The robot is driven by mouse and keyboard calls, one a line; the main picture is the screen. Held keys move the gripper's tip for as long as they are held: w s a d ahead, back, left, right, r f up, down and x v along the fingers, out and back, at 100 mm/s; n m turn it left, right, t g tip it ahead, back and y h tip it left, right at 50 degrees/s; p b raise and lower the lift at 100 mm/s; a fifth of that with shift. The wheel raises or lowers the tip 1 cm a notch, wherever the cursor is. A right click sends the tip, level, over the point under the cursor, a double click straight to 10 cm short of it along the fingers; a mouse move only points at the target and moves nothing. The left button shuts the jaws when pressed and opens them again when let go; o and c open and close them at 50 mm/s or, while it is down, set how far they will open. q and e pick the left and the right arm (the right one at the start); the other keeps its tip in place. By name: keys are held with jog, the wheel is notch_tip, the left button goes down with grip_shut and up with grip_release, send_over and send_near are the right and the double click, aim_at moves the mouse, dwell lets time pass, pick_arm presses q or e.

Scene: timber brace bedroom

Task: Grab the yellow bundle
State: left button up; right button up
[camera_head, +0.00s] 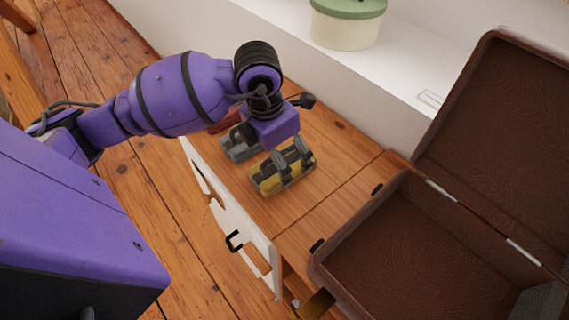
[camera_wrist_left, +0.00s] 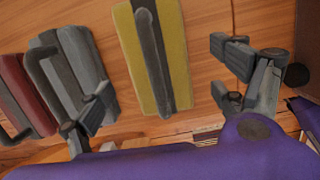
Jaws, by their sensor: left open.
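The yellow bundle (camera_head: 267,187) lies on the wooden cabinet top, with a dark grey strip along its middle. In the left wrist view the yellow bundle (camera_wrist_left: 176,55) lies between the two spread fingers, with a gap on each side. My left gripper (camera_head: 291,157) is open and empty, pointing down over the bundle and hiding part of it in the head view. In the left wrist view my left gripper (camera_wrist_left: 162,88) has one finger near the grey bundle and the other over bare wood. My right gripper is not in view.
A grey bundle (camera_wrist_left: 80,60) and a red bundle (camera_wrist_left: 28,92) lie beside the yellow one. An open brown suitcase (camera_head: 400,245) stands at the right. A cream tin with a green lid (camera_head: 347,28) sits on the white ledge. Wood between yellow bundle and suitcase is clear.

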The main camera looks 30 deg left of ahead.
pick_arm(q)
jog(key=f, duration=0.2)
jog(key=w+f, duration=0.1)
jog(key=f, duration=0.1)
jog(key=shift+w+d+f, duration=0.1)
jog(key=shift+f, duration=0.15)
jog(key=c, duration=1.4)
jog(key=shift+c, duration=0.2)
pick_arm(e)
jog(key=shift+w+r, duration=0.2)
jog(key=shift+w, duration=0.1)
pick_arm(q)
jog(key=shift+r, duration=0.1)
